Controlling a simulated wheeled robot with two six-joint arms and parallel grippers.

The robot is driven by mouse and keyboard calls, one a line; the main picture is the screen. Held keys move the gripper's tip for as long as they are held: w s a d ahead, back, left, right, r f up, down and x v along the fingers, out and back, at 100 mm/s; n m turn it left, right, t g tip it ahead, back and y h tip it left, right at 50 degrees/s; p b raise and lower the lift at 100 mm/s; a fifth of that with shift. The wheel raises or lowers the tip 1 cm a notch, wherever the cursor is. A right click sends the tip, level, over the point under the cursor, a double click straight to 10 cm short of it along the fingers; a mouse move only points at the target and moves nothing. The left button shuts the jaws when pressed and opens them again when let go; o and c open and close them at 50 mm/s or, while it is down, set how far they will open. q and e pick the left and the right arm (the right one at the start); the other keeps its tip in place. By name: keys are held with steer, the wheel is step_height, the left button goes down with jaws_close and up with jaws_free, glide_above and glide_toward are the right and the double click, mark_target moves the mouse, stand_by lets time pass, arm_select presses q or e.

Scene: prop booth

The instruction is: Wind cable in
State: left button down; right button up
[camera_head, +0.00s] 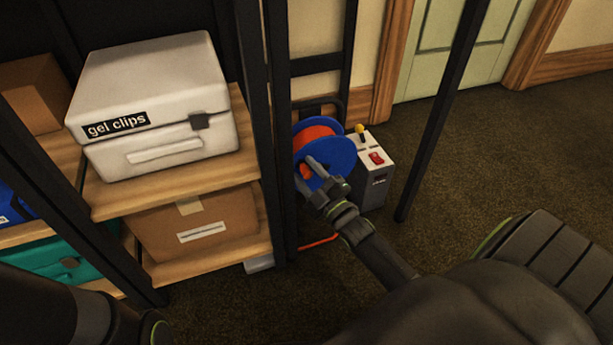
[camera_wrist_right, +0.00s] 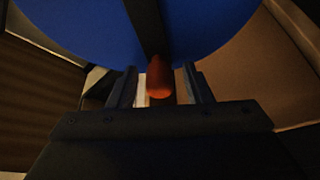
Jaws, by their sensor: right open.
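A blue reel (camera_head: 338,158) wound with orange cable (camera_head: 312,137) stands beside the shelf rack. A stretch of orange cable (camera_head: 318,242) lies on the floor below it. My right gripper (camera_head: 312,168) is in front of the reel's near face. In the right wrist view the blue reel (camera_wrist_right: 75,28) fills the top, crossed by a dark bar. A red-orange knob (camera_wrist_right: 159,78) shows between the open fingers of my right gripper (camera_wrist_right: 160,88); I cannot tell whether they touch it. My left arm shows at the bottom left, but its gripper is out of view.
A grey box (camera_head: 372,184) with a red switch and a yellow-knobbed lever stands right of the reel. The rack at left holds a white case (camera_head: 155,105) labelled "gel clips" and a cardboard box (camera_head: 195,222). A black post (camera_head: 436,115) rises at right; carpet beyond is clear.

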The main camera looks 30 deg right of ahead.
steer(key=shift+w, duration=0.15)
steer(key=shift+c, duration=0.5)
jaws_close()
steer(key=shift+r, duration=0.15)
